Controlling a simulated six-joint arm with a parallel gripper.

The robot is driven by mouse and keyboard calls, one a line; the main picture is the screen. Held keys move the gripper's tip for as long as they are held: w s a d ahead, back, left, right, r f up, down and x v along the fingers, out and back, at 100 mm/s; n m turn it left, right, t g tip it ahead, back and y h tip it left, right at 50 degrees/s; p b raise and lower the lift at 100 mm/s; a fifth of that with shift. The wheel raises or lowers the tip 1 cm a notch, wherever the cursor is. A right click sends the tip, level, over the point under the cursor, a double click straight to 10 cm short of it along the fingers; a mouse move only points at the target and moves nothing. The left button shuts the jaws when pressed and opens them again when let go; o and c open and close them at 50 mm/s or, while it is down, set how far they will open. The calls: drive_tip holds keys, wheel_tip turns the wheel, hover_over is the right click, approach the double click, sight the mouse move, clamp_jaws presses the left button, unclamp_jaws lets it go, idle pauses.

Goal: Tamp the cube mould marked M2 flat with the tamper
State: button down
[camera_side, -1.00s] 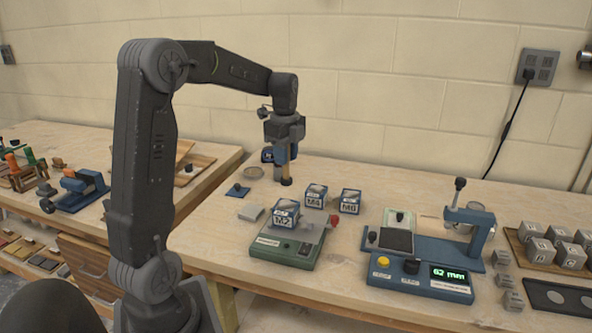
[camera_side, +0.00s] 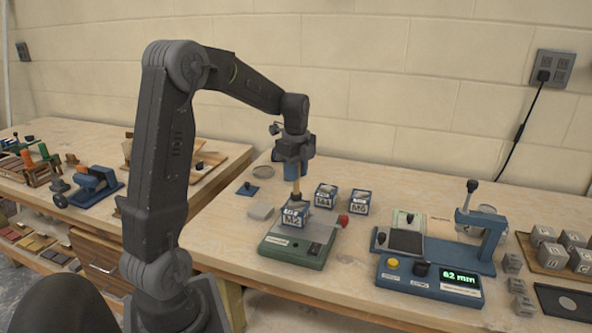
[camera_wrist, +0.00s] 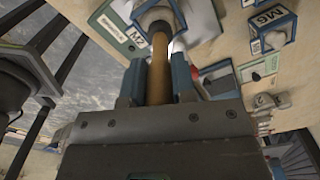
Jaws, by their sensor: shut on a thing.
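The tamper's lower end is at the open top of M2. I cannot tell whether it presses on the fill, as the foot is mostly hidden.
Moulds M4 (camera_side: 325,197) and M6 (camera_side: 360,203) stand just behind and right of M2. A red knob (camera_side: 343,220) is at the machine's right end. A blue press with a 62 mm display (camera_side: 457,275) stands farther right. Grey cubes lie at the far right.

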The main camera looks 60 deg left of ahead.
drive_tip(key=shift+f, duration=0.85)
idle(1.3)
drive_tip(key=shift+r, duration=0.8)
drive_tip(key=shift+f, duration=1)
idle(1.1)
drive_tip(key=shift+r, duration=0.9)
drive_tip(key=shift+f, duration=1.15)
idle(0.5)
drive_tip(key=shift+r, duration=0.1)
